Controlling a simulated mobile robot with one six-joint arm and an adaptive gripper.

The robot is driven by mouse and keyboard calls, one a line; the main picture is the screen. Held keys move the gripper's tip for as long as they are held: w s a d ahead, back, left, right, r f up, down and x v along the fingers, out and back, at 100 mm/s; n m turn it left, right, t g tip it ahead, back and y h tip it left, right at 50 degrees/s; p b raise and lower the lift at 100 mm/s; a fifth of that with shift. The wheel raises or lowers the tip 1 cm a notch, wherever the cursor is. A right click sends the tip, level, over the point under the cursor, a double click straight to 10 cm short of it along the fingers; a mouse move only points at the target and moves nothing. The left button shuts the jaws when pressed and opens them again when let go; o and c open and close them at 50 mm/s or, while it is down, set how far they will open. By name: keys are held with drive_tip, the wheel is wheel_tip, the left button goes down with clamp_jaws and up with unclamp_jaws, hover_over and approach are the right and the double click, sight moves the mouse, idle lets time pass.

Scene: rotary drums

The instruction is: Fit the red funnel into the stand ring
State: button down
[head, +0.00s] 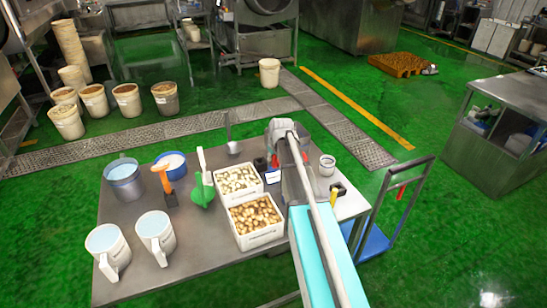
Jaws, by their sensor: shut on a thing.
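My grey arm reaches over the table, and its wrist bends down near the back edge. My gripper (276,151) is below the wrist and is mostly hidden behind my own arm; it is shut. Small red patches of the red funnel (275,162) show on both sides of the arm at gripper height. Most of the funnel is hidden, and I cannot tell its tilt or its exact gap to the table. I cannot make out the stand ring with certainty; the area behind my arm is covered.
The steel table (190,235) holds a white crate of pale pieces (237,180), a crate of brown pieces (255,220), a green scoop (203,190), an orange-handled tool (165,185) and two white jugs (108,250) (156,236). A small white cup (327,165) stands right of my arm.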

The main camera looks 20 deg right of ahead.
sight(274, 163)
drive_tip(key=shift+f+b, duration=1.65)
drive_tip(key=shift+f, duration=0.1)
drive_tip(key=shift+c, duration=2.4)
unclamp_jaws()
drive_tip(key=shift+r, duration=0.1)
wheel_tip(274, 163, up, 10)
drive_tip(key=p, duration=1)
drive_tip(key=shift+r, duration=0.1)
drive_tip(key=shift+w, duration=0.1)
